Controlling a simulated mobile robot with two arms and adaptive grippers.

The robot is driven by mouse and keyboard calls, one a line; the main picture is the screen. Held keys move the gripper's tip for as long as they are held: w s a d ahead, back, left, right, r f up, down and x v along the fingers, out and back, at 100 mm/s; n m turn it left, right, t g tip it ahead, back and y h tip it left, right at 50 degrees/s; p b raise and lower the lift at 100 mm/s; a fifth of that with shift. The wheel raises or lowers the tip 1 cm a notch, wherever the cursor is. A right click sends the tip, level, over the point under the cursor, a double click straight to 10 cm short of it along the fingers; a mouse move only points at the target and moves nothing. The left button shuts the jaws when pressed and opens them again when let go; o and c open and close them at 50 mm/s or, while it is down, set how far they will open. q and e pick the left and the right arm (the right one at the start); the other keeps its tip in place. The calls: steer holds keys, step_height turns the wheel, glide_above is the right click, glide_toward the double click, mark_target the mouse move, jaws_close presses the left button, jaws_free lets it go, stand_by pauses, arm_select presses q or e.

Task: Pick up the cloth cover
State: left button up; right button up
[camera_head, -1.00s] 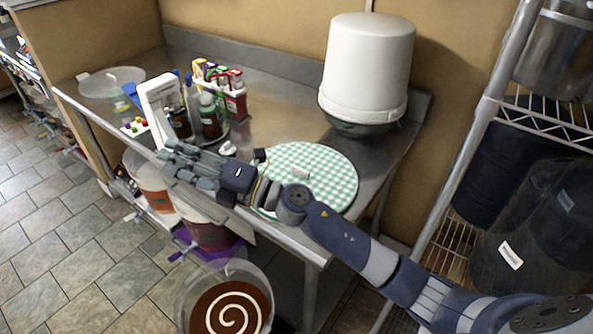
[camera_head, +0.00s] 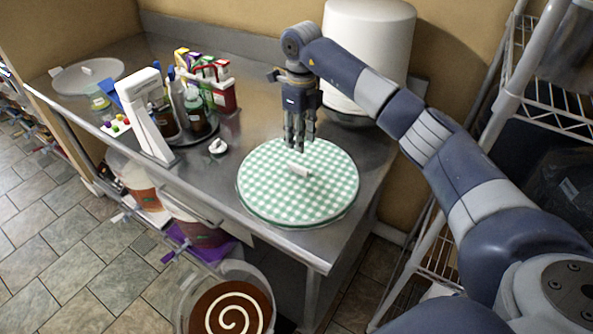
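The cloth cover (camera_head: 268,188) is a round green-and-white checked piece lying flat near the front right corner of the steel table. A small pale handle (camera_head: 299,169) sits at its middle. My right gripper (camera_head: 299,146) points down just above the cover's far part, close behind the handle. Its fingers look apart with nothing between them, and it appears not to touch the cover. My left gripper is out of view.
A white bucket (camera_head: 368,45) stands upside down behind my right arm. A caddy with bottles (camera_head: 195,110) and a white stand (camera_head: 146,115) are left of the cover. A bucket with a white spiral (camera_head: 232,312) is below the table's front edge. Wire shelving (camera_head: 545,112) is at right.

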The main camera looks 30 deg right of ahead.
steer(key=p, duration=0.1)
glide_above(298, 166)
steer(key=f, duration=0.4)
steer(key=shift+d+f, duration=0.35)
steer(key=f, duration=0.1)
steer(key=f+p, duration=0.1)
steer(key=f, duration=0.1)
steer(key=f+p, duration=0.1)
steer(key=shift+a+f, duration=0.35)
steer(key=shift+f, duration=0.4)
steer(key=shift+c, duration=0.6)
jaws_close()
